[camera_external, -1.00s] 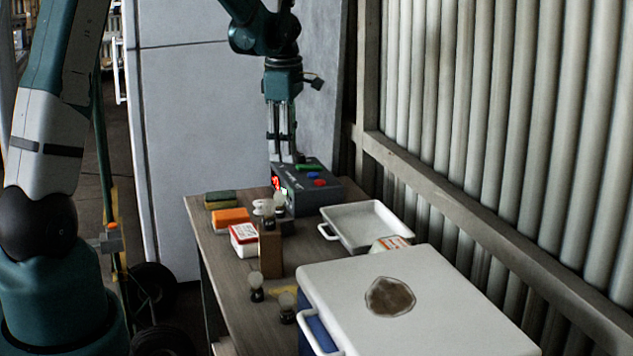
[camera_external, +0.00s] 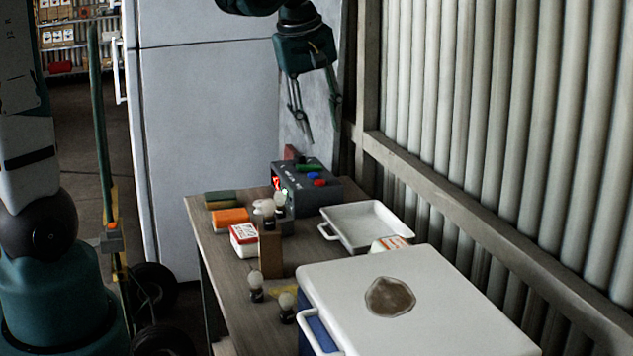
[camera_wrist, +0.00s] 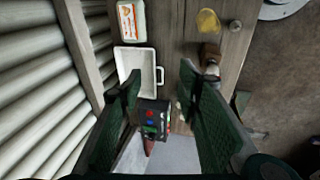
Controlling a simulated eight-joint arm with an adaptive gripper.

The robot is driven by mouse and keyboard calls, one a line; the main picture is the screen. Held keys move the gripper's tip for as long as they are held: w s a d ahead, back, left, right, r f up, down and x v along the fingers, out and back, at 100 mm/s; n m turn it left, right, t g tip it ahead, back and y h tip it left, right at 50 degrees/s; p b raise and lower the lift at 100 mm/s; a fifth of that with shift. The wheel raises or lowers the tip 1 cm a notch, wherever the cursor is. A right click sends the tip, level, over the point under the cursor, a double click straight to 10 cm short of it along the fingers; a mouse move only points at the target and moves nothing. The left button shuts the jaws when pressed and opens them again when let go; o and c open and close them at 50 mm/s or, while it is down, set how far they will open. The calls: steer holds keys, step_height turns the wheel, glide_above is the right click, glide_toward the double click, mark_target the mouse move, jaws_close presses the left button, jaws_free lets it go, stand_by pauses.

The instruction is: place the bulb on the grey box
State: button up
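The dark grey box (camera_external: 306,190) has a lit red display and coloured buttons. It stands at the far end of the table and also shows between my fingers in the wrist view (camera_wrist: 153,117). No bulb is seen on its top. One bulb (camera_external: 256,286) and another bulb (camera_external: 287,308) stand upright on the near part of the table. A further bulb (camera_external: 279,203) shows by the brown block, partly overlapped. My gripper (camera_external: 321,132) is tilted above and behind the grey box. Its fingers are spread with nothing between them, also in the wrist view (camera_wrist: 161,78).
A white tray (camera_external: 366,226) lies right of the brown block (camera_external: 270,254). A white-lidded cooler (camera_external: 440,300) fills the near right. A slatted wall (camera_external: 500,120) bounds the right; a fridge (camera_external: 205,130) stands behind.

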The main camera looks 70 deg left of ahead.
steer(key=s+d+r+m+t, duration=0.1)
steer(key=s+d+m, duration=0.4)
steer(key=d, duration=0.4)
steer(key=s+d+r+m+t+h, duration=0.1)
steer(key=s+d+m+t, duration=0.1)
steer(key=s+d+m, duration=0.3)
steer(key=s+d+r+m+t, duration=0.1)
steer(key=s+d+m, duration=0.4)
steer(key=d, duration=0.8)
steer(key=m, duration=0.2)
steer(key=shift+d+m+t, duration=0.2)
steer(key=shift+m+t, duration=0.1)
steer(key=shift+m, duration=0.1)
